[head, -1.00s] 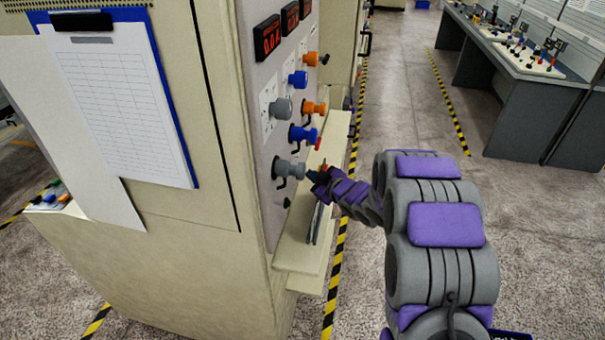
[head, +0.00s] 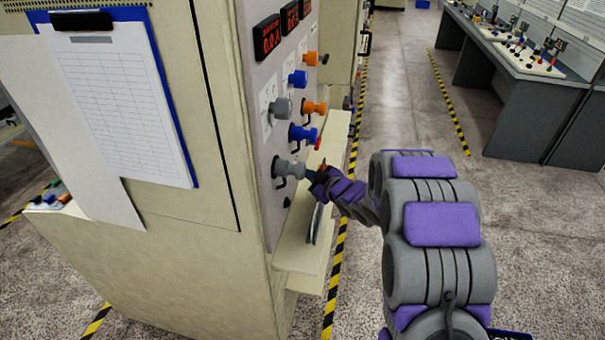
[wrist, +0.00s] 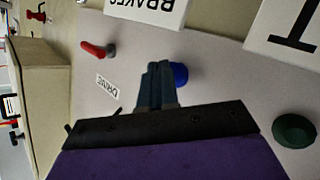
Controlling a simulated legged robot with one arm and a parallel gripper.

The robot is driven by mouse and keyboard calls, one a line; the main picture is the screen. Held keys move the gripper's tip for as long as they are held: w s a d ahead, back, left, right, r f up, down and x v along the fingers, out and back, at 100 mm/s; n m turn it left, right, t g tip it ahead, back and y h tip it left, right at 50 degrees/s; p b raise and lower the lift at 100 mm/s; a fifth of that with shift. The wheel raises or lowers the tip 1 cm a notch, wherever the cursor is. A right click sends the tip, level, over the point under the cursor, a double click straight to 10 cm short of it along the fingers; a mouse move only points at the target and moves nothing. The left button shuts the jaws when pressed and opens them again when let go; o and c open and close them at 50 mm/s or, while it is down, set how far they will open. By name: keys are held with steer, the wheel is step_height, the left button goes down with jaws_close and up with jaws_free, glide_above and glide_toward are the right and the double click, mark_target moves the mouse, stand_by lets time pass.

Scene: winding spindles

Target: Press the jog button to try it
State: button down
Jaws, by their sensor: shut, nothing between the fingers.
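My gripper (wrist: 160,82) is shut and empty, its fingertips pointing at the control panel. In the wrist view a round blue button (wrist: 180,75) shows just behind and to the right of the fingertips, partly covered by them. I cannot tell whether the tips touch it. A dark green button (wrist: 295,131) sits farther right on the same panel. No jog label can be read, so I cannot tell which button is the jog button. In the head view my gripper (head: 313,178) is low at the panel's right side, and the buttons near it are hidden.
A red lever (wrist: 97,49) and a DRIVE label (wrist: 106,86) are left of the fingers. A BRAKES plate (wrist: 146,9) is above them. Grey (head: 288,169), blue (head: 303,133) and orange (head: 315,107) knobs protrude above a ledge (head: 300,255).

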steer(key=shift+a, duration=0.1)
stand_by(0.5)
steer(key=shift+s+d+p, duration=0.25)
steer(key=shift+d+p, duration=0.25)
steer(key=shift+d, duration=0.35)
steer(key=shift+s+d+p, duration=0.25)
steer(key=shift+d+p, duration=0.1)
steer(key=shift+d, duration=0.45)
steer(key=shift+s+d+p, duration=0.25)
steer(key=shift+d+p, duration=0.15)
steer(key=shift+d, duration=0.4)
steer(key=shift+s+d+p, duration=0.25)
steer(key=shift+d+p, duration=0.1)
steer(key=shift+d, duration=0.45)
steer(key=shift+r, duration=0.1)
